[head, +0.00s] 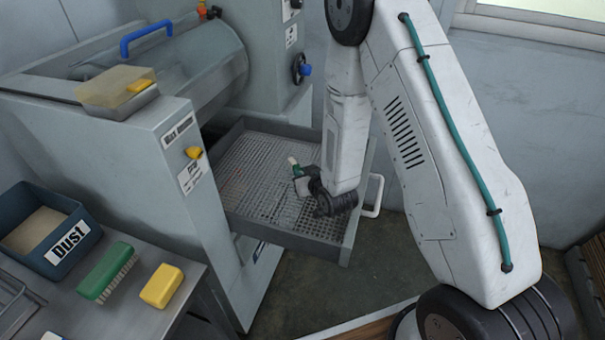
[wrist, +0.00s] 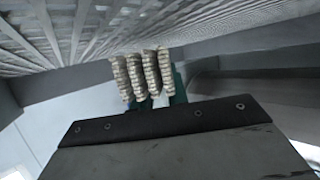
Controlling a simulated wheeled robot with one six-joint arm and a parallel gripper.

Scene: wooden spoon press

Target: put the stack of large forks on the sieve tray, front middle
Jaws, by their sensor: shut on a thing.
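The sieve tray (head: 262,172) is a grey drawer with a mesh floor, pulled out from the machine. My gripper (head: 301,178) is over the tray's right part in the head view, near the side with the white handle. It is shut on the stack of large forks, whose pale tips (head: 292,160) show small there. In the wrist view the stack of large forks (wrist: 141,76) shows as several ridged, pale wooden columns side by side, between teal fingers (wrist: 165,92). The mesh fills the top of that view. Whether the forks touch it I cannot tell.
The tray's raised walls (head: 290,240) surround the mesh, and a white handle (head: 374,196) sticks out at its right. The mesh around my gripper looks clear. A bench at the lower left holds a blue Dust bin (head: 62,262), a green brush (head: 106,272) and a yellow block (head: 161,286).

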